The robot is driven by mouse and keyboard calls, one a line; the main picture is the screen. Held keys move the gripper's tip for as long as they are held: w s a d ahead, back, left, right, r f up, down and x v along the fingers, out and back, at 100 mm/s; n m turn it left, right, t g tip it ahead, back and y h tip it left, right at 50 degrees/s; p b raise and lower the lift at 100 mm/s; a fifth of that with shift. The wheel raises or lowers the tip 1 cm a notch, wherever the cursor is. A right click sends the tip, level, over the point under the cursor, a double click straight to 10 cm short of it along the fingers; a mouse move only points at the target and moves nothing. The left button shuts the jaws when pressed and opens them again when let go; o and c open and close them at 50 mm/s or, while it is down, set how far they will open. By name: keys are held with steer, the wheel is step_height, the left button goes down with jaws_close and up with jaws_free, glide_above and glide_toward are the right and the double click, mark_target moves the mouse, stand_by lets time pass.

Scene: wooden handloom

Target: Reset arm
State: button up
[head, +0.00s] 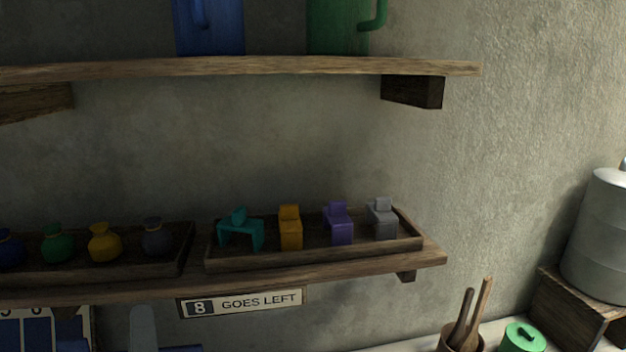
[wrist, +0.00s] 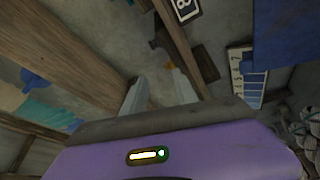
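My gripper (wrist: 158,88) shows in the wrist view. Its two pale fingers stand apart with a gap between them, and I see nothing held in the gap. The purple housing with a small lit strip fills the bottom of that view. Wooden beams or shelf boards and a wall lie beyond the fingers. I cannot make out my gripper for sure in the head view.
The lower shelf (head: 345,268) bears a wooden tray (head: 315,256) with teal, orange, purple and grey pieces, and small pots to the left. A "GOES LEFT" sign (head: 243,303) hangs below. The upper shelf (head: 250,67) holds jugs. A green-lidded pot (head: 522,338) stands lower right.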

steer(key=s+d+f+m+h+b, duration=0.1)
steer(key=s+d+f+m, duration=0.3)
steer(key=d, duration=0.4)
steer(key=s+d+f+m+t+h, duration=0.1)
steer(key=s+d+f+m, duration=0.1)
steer(key=d+f+m, duration=0.5)
steer(key=s+d+f+m+b, duration=0.15)
steer(key=d+f, duration=0.25)
steer(key=d, duration=0.5)
steer(key=s+d+f+m+h, duration=0.3)
steer(key=s+d, duration=0.3)
steer(key=s+d+f+m+g+h, duration=0.1)
steer(key=s+d+f+m+h, duration=0.2)
steer(key=s+d, duration=0.3)
steer(key=s+d+f+m+g+h+b, duration=0.1)
steer(key=s+d+f+m+h, duration=0.2)
steer(key=s+d, duration=0.3)
steer(key=shift+s+d+f, duration=0.2)
steer(key=shift+s+f, duration=0.25)
steer(key=shift+f, duration=0.05)
